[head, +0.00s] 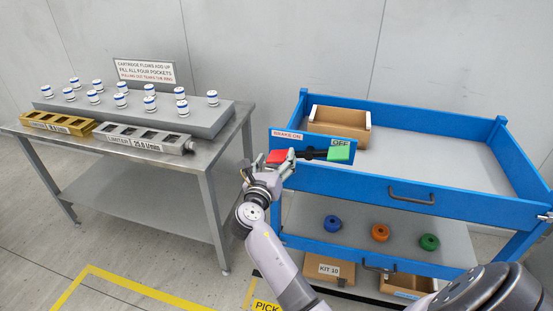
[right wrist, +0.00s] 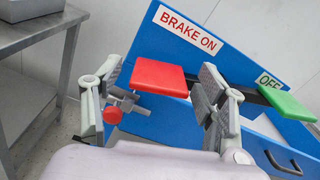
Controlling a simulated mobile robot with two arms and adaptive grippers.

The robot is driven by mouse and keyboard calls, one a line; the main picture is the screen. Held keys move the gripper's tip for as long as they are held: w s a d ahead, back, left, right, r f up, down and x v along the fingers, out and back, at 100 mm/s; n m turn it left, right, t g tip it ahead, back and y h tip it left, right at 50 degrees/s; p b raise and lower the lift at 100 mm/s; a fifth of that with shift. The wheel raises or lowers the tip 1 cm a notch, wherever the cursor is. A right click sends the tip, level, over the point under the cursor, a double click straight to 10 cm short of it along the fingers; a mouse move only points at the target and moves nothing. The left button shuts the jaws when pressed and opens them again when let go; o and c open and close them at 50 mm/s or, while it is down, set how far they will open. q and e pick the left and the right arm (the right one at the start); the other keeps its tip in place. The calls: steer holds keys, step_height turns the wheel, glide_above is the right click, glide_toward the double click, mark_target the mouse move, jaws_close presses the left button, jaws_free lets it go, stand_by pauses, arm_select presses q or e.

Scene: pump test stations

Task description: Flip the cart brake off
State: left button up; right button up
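The cart brake is a dark bar on the blue panel (head: 312,142) at the cart's left end. Its red pad (head: 277,157) is on the left, under the "BRAKE ON" label (right wrist: 188,29). Its green pad (head: 339,154) is on the right, by the "OFF" label (right wrist: 268,80). My right gripper (head: 267,166) is at the red pad. In the right wrist view its fingers (right wrist: 158,98) are spread, with the red pad (right wrist: 158,76) showing in the gap between them. I cannot tell whether they touch it. My left gripper is not in view.
The blue cart (head: 410,195) holds a tan box (head: 338,128) on top and several coloured rings on its lower shelf. A steel table (head: 130,152) with several white-and-blue cartridges stands at left. Floor between table and cart is open.

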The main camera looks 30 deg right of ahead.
steer(key=shift+c, duration=0.4)
jaws_close()
stand_by(0.4)
